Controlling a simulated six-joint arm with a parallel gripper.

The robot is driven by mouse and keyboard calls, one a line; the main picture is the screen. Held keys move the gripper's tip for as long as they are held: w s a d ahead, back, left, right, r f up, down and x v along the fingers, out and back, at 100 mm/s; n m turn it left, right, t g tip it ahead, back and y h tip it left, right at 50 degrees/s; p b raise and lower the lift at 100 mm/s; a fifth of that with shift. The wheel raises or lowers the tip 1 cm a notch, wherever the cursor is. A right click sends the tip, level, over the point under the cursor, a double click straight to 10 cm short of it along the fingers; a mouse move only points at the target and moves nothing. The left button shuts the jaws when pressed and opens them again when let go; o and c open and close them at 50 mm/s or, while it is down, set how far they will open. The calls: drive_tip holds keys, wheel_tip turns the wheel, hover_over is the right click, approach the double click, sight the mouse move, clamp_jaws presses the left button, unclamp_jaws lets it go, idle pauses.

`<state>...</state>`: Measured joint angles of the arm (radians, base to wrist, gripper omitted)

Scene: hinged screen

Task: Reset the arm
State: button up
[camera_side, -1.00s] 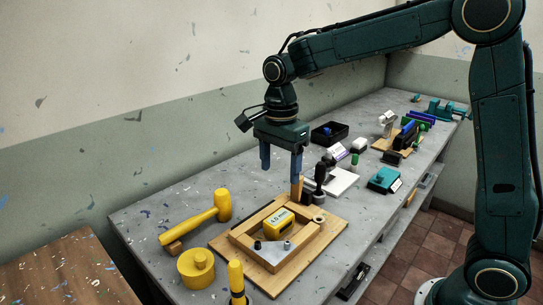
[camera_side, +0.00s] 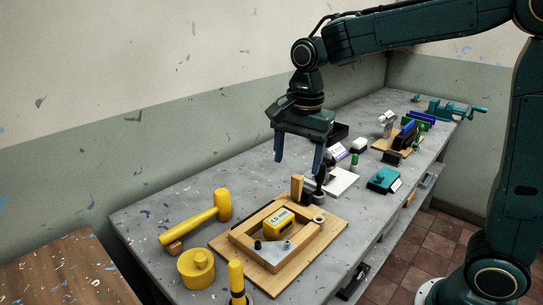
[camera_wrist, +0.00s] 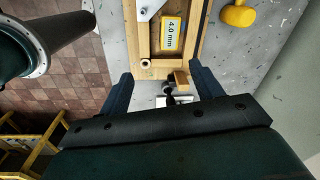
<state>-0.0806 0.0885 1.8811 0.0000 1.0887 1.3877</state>
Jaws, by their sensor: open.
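My gripper (camera_side: 299,157) hangs above the grey workbench with its two blue fingers spread wide and nothing between them. In the wrist view my gripper (camera_wrist: 165,82) shows its fingers on either side of a small wooden block (camera_wrist: 181,79). In the side view this upright wooden block (camera_side: 297,187) stands below the fingers, at the back of a wooden frame (camera_side: 318,238) on a board. A yellow block marked 4.0 mm (camera_side: 278,222) lies inside the frame.
On the grey workbench (camera_side: 150,215), a yellow mallet (camera_side: 205,222) and a yellow round pot (camera_side: 196,270) lie left of the frame. The air around my gripper is clear.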

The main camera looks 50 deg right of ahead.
drive_tip(key=s+d+n+t, duration=0.1)
drive_tip(key=s+n+t, duration=0.1)
drive_tip(key=s+n, duration=0.5)
drive_tip(key=s+d+r+n+t, duration=0.1)
drive_tip(key=s+d+n+t, duration=0.1)
drive_tip(key=s+n, duration=0.6)
drive_tip(key=s, duration=0.5)
drive_tip(key=shift+r+t, duration=0.3)
